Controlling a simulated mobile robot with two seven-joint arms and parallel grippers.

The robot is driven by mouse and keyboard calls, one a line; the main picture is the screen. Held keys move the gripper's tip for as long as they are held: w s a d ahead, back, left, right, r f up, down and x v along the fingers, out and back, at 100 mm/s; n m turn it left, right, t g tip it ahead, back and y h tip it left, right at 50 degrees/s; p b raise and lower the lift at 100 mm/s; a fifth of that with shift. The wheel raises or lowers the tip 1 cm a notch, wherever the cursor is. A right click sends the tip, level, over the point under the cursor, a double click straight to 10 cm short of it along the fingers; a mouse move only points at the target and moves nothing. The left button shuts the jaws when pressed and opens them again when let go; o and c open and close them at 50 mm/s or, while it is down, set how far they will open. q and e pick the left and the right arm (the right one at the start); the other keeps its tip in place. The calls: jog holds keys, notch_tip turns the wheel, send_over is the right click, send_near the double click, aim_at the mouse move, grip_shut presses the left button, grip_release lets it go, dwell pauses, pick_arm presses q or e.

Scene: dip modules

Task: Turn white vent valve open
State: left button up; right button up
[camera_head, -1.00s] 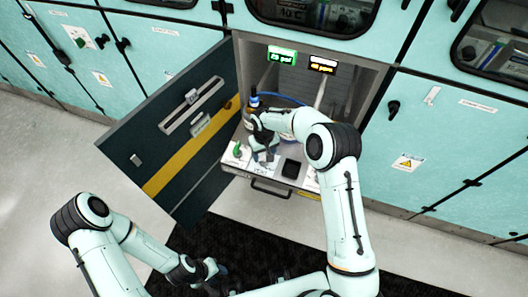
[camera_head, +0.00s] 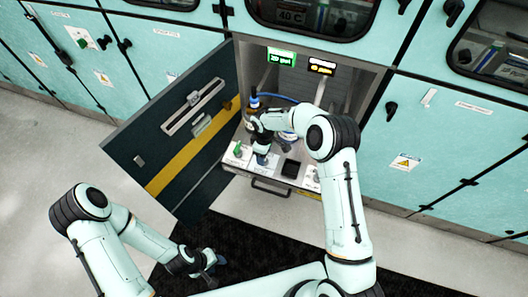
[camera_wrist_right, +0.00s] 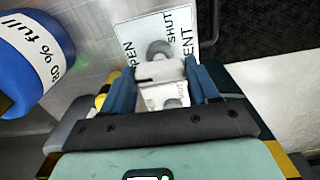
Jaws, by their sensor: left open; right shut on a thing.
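The white vent valve (camera_wrist_right: 160,72) shows in the right wrist view as a white handle over a grey round hub. It stands in front of a white label plate (camera_wrist_right: 182,20) with "OPEN" at its left, "SHUT" at its upper right and part of "VENT". My right gripper (camera_wrist_right: 158,82) has its blue fingers on either side of the handle and is shut on it. In the head view my right gripper (camera_head: 262,152) is low over the front panel of the open cabinet and hides the valve. My left gripper (camera_head: 212,270) is open and empty, low over the dark floor mat.
A blue container (camera_wrist_right: 30,62) marked "80 % full" is close at the left in the right wrist view. The open dark door (camera_head: 180,130) stands left of the cabinet. A green handle (camera_head: 238,149) is left of my right gripper. A drawer-like handle (camera_head: 270,188) sits below the panel.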

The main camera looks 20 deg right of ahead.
jog(key=shift+n, duration=0.3)
dwell(0.4)
jog(key=o, duration=1.1)
jog(key=shift+c, duration=0.2)
jog(key=shift+r, duration=0.1)
notch_tip(320, 180, up, 13)
